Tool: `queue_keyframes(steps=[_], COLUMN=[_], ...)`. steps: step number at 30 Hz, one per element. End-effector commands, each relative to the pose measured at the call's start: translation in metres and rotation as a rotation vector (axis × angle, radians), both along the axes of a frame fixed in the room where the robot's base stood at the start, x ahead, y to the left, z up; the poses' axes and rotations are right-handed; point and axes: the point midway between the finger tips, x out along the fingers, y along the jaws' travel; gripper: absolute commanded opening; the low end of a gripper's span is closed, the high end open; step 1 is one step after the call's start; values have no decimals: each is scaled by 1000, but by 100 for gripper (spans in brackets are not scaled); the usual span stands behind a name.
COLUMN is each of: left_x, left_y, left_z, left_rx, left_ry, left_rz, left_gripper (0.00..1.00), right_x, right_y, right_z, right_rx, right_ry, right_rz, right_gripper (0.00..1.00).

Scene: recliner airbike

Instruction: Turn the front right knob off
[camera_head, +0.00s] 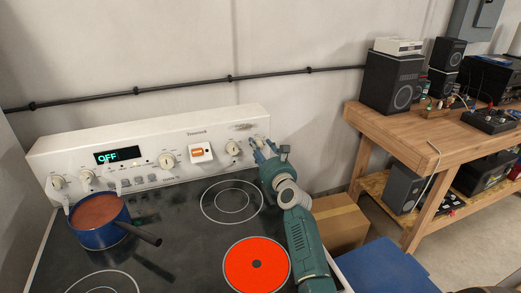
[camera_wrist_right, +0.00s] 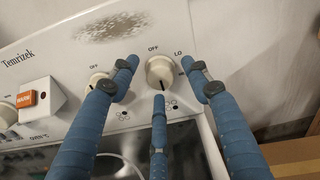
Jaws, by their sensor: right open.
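The rightmost white knob (camera_wrist_right: 160,72) is on the stove's back panel (camera_head: 105,147), with OFF and LO printed above it. Its dark mark points down, away from OFF. My right gripper (camera_wrist_right: 159,68) is open, its blue fingers spread left, right and below this knob. I cannot tell whether they touch it. In the head view my right gripper (camera_head: 263,149) is at the panel's right end and largely hides that knob. Another knob (camera_head: 232,148) sits just left of it. The front right burner (camera_head: 257,264) glows red-orange. My left gripper is out of view.
A blue pot (camera_head: 99,236) with brownish contents stands on the left of the black cooktop. The display (camera_head: 118,155) reads OFF. An orange switch (camera_head: 200,152) is on the panel. A cardboard box (camera_head: 340,222) and a wooden workbench (camera_head: 435,137) stand to the right.

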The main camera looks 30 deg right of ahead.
Motion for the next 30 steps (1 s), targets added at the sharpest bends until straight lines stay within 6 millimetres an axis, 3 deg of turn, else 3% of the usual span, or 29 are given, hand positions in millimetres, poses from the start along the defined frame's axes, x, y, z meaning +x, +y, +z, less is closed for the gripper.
queue_keyframes(steps=[5,12,23,30], left_x=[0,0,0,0], left_y=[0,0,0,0], left_z=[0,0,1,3], left_rx=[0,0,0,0], left_ry=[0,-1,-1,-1], left_rz=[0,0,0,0], left_gripper=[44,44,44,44], right_x=[0,0,0,-1], right_y=[0,0,0,0], right_z=[0,0,0,0], right_rx=[0,0,-45,-190], right_ry=[0,0,9,39], right_rz=[0,0,0,-1], right_gripper=[48,4,3,3])
